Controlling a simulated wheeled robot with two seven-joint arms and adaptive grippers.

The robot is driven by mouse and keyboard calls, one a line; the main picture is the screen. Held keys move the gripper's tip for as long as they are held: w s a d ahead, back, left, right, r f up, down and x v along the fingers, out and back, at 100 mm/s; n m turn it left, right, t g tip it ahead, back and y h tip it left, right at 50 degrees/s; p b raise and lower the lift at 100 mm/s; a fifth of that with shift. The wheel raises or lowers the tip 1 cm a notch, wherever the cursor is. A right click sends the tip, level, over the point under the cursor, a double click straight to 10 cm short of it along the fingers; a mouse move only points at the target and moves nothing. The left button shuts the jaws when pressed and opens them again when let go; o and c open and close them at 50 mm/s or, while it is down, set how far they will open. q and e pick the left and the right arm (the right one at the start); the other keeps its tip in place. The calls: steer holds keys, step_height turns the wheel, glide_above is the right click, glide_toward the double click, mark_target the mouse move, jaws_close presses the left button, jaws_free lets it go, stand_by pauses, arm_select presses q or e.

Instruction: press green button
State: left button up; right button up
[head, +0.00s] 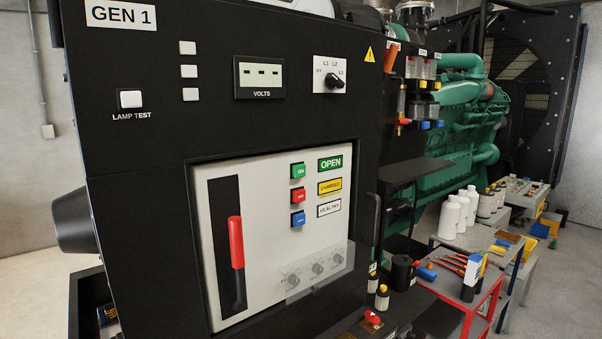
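The green button (298,171), marked ON, sits on the white breaker panel (268,200) set into the black GEN 1 cabinet (165,130). A red button (298,196) and a blue button (298,219) are directly below it. To its right are a green OPEN label (330,163), a yellow label (330,187) and a white HEALTHY label (330,208). A red-handled lever (236,243) stands in a dark slot to the left. Neither of my grippers is in view, and nothing covers the green button.
A clear cover (318,270) sits over several knobs low on the panel. A black handle (374,220) is at the panel's right edge. The space before the panel looks clear.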

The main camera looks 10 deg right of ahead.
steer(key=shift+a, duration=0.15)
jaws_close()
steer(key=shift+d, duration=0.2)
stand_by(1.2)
